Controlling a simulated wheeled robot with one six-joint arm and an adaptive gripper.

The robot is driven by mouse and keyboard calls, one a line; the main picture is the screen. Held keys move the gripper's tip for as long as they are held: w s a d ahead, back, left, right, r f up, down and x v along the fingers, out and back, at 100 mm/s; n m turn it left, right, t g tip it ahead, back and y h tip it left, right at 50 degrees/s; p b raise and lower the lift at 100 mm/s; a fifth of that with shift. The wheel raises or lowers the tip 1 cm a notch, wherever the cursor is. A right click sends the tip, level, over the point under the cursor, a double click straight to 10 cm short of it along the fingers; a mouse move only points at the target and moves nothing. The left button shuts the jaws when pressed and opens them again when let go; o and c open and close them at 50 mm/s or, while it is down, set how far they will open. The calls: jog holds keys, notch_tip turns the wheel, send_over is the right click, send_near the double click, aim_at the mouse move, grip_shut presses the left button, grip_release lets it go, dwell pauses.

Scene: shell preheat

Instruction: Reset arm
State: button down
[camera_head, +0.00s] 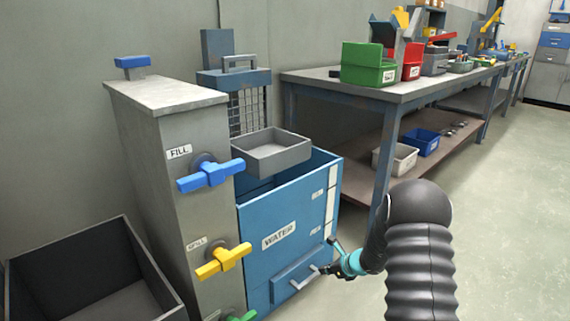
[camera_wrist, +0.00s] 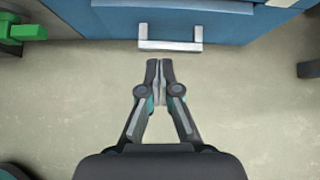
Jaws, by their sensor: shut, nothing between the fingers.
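My gripper (camera_wrist: 160,70) is shut and empty in the wrist view, its fingertips together just short of a silver handle (camera_wrist: 170,45). In the head view my gripper (camera_head: 322,270) is low at the front of the blue tank labelled WATER (camera_head: 258,222), close to the drawer handle (camera_head: 304,279). I cannot tell whether the fingertips touch the handle; in the wrist view a small gap shows. My dark arm covers part of the floor to the right of the tank.
A grey cabinet (camera_head: 150,150) with a blue valve handle (camera_head: 211,176) and a yellow one (camera_head: 222,261) stands left of the tank. A grey tray (camera_head: 272,158) sits over the tank. A workbench (camera_head: 400,92) runs behind. Open floor (camera_head: 510,210) lies to the right.

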jog(key=s+a+r+n+g, duration=0.2)
jog(key=s+r+n+g, duration=0.1)
jog(key=s+n, duration=0.35)
jog(key=s+a+r+n+g, duration=0.2)
jog(key=s+r+n, duration=0.1)
jog(key=s+n, duration=0.4)
jog(key=s+d+r+n+t+h+p, duration=0.1)
jog(key=s+r+n, duration=0.5)
jog(key=s+r, duration=0.8)
jog(key=s+d+r+n+t+h+p, duration=0.2)
jog(key=s+r+n+h+p, duration=0.3)
jog(key=s+r, duration=0.9)
jog(key=shift+r+n+t+p, duration=0.65)
jog(key=shift+r+n, duration=0.5)
jog(key=shift+r, duration=1.95)
